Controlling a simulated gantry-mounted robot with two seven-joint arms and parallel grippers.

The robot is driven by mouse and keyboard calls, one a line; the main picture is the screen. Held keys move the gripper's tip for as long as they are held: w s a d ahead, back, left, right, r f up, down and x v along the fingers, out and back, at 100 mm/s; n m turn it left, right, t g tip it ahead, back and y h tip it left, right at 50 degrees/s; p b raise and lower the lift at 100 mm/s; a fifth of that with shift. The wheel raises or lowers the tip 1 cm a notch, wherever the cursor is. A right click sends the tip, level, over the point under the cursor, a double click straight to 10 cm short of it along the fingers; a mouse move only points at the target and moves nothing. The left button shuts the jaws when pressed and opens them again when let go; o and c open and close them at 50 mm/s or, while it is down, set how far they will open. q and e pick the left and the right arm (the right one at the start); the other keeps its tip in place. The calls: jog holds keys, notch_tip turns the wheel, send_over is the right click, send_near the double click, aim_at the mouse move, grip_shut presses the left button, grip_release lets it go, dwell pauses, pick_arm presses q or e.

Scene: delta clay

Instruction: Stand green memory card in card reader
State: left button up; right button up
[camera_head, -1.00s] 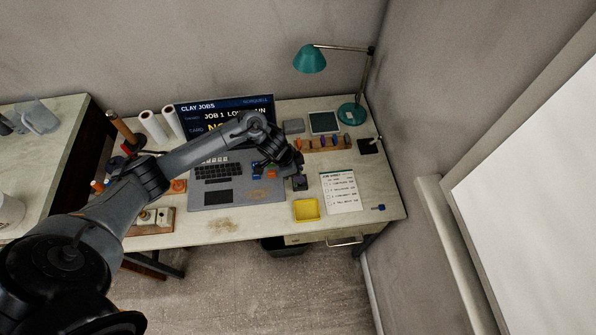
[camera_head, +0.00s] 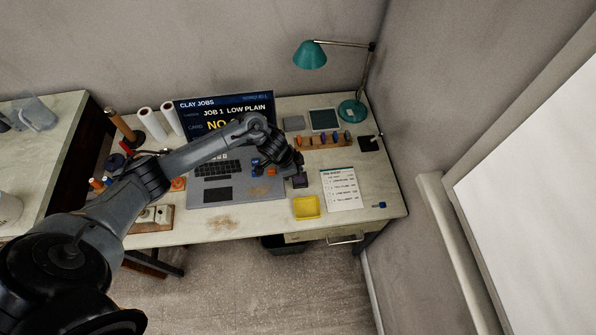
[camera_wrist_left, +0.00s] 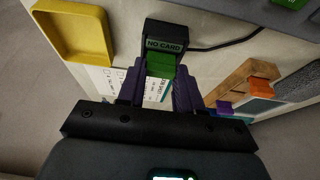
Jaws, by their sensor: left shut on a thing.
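The green memory card (camera_wrist_left: 160,66) is between the fingers of my left gripper (camera_wrist_left: 158,88) in the left wrist view. The gripper is shut on it. The black card reader (camera_wrist_left: 165,36) is just beyond the card, and its label reads "NO CARD". The card overlaps the reader's edge in this view; I cannot tell whether it touches or enters the slot. In the head view my left gripper (camera_head: 294,168) is right above the dark reader (camera_head: 300,181), and the card is hidden there. My right gripper is not in view.
A yellow tray (camera_head: 306,208) and a printed sheet (camera_head: 341,188) lie close to the reader. A wooden rack (camera_head: 322,142) with coloured pieces stands behind it. A laptop (camera_head: 210,196) is under my left arm. A teal lamp (camera_head: 352,111) stands at the back right.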

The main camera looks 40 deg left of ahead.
pick_arm(q)
jog(key=o, duration=1.4)
notch_tip(320, 180, up, 3)
jog(key=p, duration=0.3)
jog(key=shift+f, duration=0.15)
notch_tip(320, 180, up, 4)
jog(key=p, duration=0.5)
